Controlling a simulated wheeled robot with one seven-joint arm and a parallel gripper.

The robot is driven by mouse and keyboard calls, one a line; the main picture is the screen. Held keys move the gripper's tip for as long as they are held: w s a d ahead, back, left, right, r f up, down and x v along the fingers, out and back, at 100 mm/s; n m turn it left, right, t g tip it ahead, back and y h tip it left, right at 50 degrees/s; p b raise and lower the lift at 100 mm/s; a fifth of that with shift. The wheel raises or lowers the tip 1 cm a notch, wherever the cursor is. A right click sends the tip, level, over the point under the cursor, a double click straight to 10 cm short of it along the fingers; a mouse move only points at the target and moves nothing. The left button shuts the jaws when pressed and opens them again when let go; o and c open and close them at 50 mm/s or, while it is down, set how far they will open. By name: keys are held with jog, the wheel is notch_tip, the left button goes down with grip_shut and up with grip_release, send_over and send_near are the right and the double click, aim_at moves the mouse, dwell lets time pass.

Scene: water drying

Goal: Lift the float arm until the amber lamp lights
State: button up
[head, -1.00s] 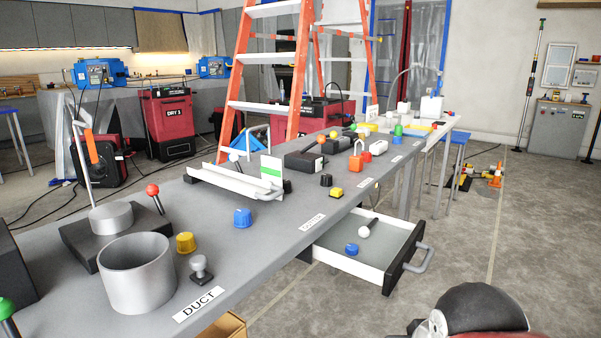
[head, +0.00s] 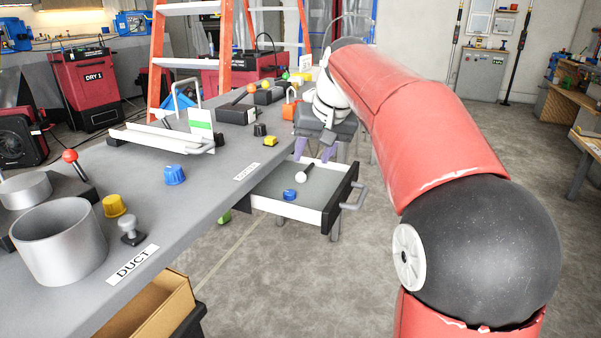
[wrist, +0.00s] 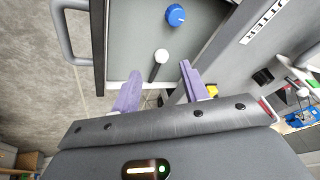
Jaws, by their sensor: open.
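My gripper (head: 314,150) hangs fingers-down over the bench's front edge, near the back of the open drawer (head: 327,214). Its two purple fingers are apart, with nothing held; they also show in the wrist view (wrist: 160,78). A dark rod with a white ball (head: 302,174) lies in the drawer, and shows between and beyond the fingers in the wrist view (wrist: 161,56). A dark box (head: 238,115) with an orange-tipped rod (head: 246,93) stands on the bench left of my gripper. I cannot tell which rod is the float arm, nor identify the amber lamp.
A blue knob (head: 290,194) also lies in the drawer. The grey bench (head: 215,200) carries a metal cylinder (head: 58,245), a white channel (head: 160,140), an orange padlock (head: 289,108) and several knobs. A ladder (head: 160,60) stands behind.

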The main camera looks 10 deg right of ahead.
aim_at(302, 175)
jog(key=x, duration=0.8)
jog(key=shift+w+r+b, duration=0.15)
jog(key=shift+w+b, duration=0.2)
jog(key=shift+w, duration=0.1)
jog(key=shift+c, duration=0.3)
grip_shut()
